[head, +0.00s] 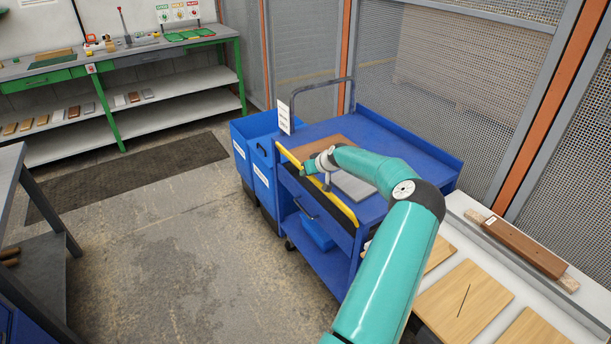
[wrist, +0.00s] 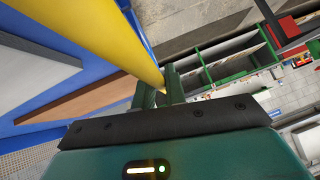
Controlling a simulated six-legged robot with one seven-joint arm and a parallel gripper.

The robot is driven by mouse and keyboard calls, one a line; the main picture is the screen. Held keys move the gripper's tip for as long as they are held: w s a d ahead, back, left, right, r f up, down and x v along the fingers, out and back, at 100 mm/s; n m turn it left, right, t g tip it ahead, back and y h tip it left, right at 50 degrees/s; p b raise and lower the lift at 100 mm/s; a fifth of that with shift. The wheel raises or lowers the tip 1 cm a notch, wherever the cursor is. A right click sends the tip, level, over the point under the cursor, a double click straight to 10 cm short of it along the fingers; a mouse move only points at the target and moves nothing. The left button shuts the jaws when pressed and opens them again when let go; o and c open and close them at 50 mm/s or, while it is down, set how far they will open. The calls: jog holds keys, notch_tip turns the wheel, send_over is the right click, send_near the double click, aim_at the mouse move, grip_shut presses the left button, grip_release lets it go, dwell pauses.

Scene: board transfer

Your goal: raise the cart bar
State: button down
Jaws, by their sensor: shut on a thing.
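The blue cart (head: 425,152) stands against the mesh wall, with a yellow bar (head: 342,206) along its near left edge. The bar runs beside the cart's top, roughly level with it. My gripper (head: 308,169) is at the bar's far half, shut on it. In the wrist view the yellow bar (wrist: 118,38) crosses diagonally to the green fingers (wrist: 165,88), which close around its end portion. The exact contact is partly hidden. On the cart top lie a brown board (head: 312,146) and a grey board (head: 352,184).
Blue bins (head: 262,165) stand close to the cart's left side. A bench with light wooden boards (head: 465,298) is at the lower right. A workbench (head: 130,50) lines the back wall. The floor (head: 190,230) left of the cart is clear.

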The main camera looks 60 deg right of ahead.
jog(key=shift+s+d+r+m+t+y, duration=0.1)
jog(key=shift+s+d+m+t+y, duration=0.15)
jog(key=shift+d+m+t+y, duration=0.35)
jog(key=shift+s+d+r+m+t+y, duration=0.1)
jog(key=shift+s+d+m+t+y, duration=0.25)
jog(key=shift+d+y, duration=0.45)
jog(key=c, duration=1.5)
grip_release()
jog(key=shift+w+f, duration=0.1)
jog(key=shift+o, duration=0.2)
jog(key=v, duration=1.4)
jog(key=shift+d, duration=0.1)
